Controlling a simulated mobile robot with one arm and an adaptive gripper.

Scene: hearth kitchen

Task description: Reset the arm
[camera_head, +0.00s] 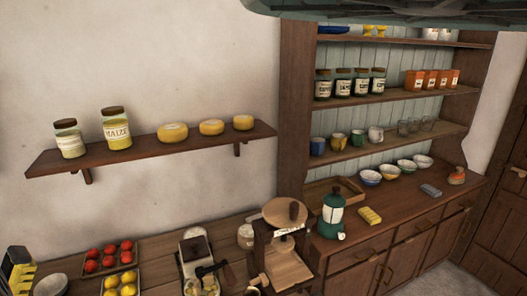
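My gripper and my arm cannot be made out in the head view, so I cannot see the arm's pose or whether the gripper holds anything. The view looks over a wooden counter (150,246) along a plain wall, with a tall dresser (297,100) at the right.
A wall shelf (150,151) holds jars and yellow rounds. The counter carries a tray of red fruit (108,256) and a wooden device (284,262). A green lantern-like item (331,215) and several bowls (370,177) stand on the dresser. A dark object (390,14) overhangs the top.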

